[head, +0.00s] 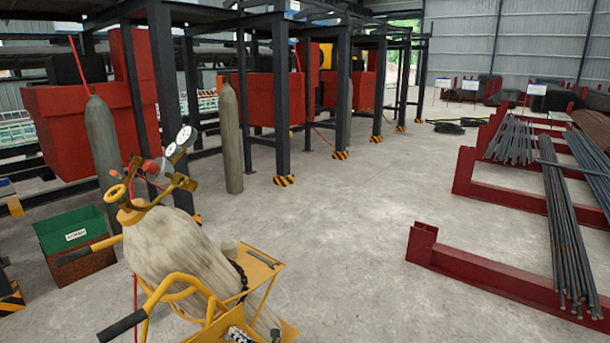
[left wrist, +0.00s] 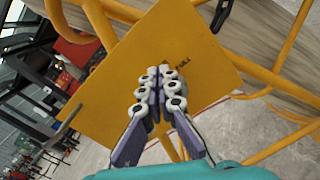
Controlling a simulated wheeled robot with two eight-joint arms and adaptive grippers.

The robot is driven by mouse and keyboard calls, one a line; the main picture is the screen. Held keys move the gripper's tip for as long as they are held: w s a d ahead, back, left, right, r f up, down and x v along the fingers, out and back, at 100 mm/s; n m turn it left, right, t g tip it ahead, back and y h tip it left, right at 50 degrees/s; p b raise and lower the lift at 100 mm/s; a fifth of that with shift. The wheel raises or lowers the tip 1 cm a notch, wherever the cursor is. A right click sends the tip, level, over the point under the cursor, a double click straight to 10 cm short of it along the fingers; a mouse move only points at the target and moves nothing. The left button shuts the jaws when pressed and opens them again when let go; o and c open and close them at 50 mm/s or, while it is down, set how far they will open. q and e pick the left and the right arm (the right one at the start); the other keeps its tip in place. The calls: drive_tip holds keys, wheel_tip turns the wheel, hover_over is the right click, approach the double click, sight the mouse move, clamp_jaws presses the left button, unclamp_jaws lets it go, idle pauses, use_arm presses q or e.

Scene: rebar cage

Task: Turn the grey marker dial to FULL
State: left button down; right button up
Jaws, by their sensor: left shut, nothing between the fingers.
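A yellow plate (head: 262,262) on the gas bottle cart carries a small pale grey-beige knob (head: 229,248), which looks like the marker dial. The dial cannot be made out there. My left gripper (head: 238,333) shows at the bottom of the head view, near the plate's lower end. In the left wrist view its fingers (left wrist: 160,74) are together and empty, over the plate; contact cannot be told. My right gripper is not in view.
A large worn gas bottle (head: 175,245) with gauges (head: 180,145) leans in the yellow cart, whose curved handle (head: 170,285) rises beside it. A dark chain (head: 241,275) hangs by the plate. A green bin (head: 75,232) stands left.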

use_arm(q)
drive_tip(key=shift+w+d+f, duration=0.2)
drive_tip(key=shift+w+d, duration=0.05)
drive_tip(key=shift+w, duration=0.05)
drive_tip(key=shift+w+d+f, duration=0.1)
drive_tip(key=shift+w+d, duration=0.05)
drive_tip(key=shift+w, duration=0.05)
drive_tip(key=shift+w+d+f, duration=0.2)
drive_tip(key=shift+w+f, duration=0.05)
drive_tip(key=shift+f, duration=0.15)
idle(0.5)
drive_tip(key=shift+w+d, duration=0.1)
drive_tip(key=shift+w, duration=0.1)
drive_tip(key=shift+w+d+r, duration=0.15)
drive_tip(key=shift+r, duration=0.05)
drive_tip(key=v, duration=0.6)
